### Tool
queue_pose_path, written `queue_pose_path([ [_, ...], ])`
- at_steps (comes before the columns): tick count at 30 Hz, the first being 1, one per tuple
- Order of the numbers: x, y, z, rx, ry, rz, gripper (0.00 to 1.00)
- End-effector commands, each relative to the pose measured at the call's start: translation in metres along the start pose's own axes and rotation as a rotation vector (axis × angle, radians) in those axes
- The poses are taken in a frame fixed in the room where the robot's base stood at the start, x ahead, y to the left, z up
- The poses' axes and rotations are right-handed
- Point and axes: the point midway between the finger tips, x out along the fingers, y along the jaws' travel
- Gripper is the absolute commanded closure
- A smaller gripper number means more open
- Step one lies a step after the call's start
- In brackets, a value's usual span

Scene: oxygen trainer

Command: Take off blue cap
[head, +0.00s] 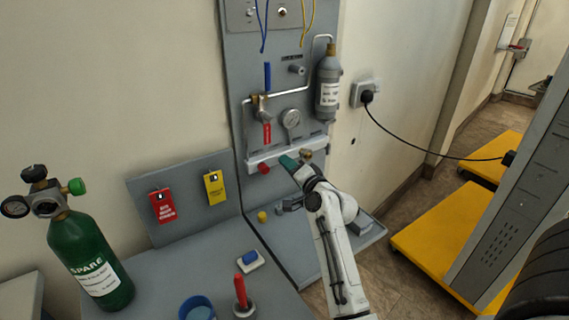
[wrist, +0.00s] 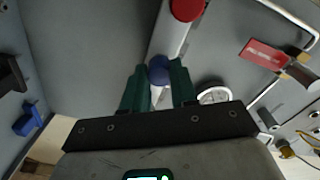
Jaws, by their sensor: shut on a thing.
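The blue cap (wrist: 158,68) sits on the pale horizontal manifold bar in the wrist view. My gripper (wrist: 160,80) has its two green fingers on either side of the cap and is shut on it. In the head view my gripper (head: 288,162) is at the front of the manifold bar (head: 258,158), and its fingers hide the blue cap. Whether the cap has come off its port cannot be told. A red cap (head: 264,168) is to the left on the same bar; it also shows in the wrist view (wrist: 187,8).
Above the bar are a gauge (head: 291,119), a red tag (head: 267,133), a blue valve lever (head: 267,76) and a grey cylinder (head: 328,87). The bench (head: 170,270) holds a green cylinder (head: 88,255), a blue bowl (head: 197,309) and a red-handled tool (head: 240,290).

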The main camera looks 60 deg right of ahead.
Motion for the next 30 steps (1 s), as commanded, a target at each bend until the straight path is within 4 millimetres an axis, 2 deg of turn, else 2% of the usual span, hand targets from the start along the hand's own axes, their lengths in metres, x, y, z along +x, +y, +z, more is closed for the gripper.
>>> queue_pose_path([
  [4,0.0001,0.0038,0.0033,-0.034,-0.004,0.001,1.00],
  [13,0.0000,0.0038,0.0031,-0.278,-0.004,0.001,1.00],
  [23,-0.0001,0.0021,0.0024,-0.300,-0.006,0.002,1.00],
  [30,-0.0002,0.0028,0.0026,-0.399,-0.005,0.001,1.00],
])
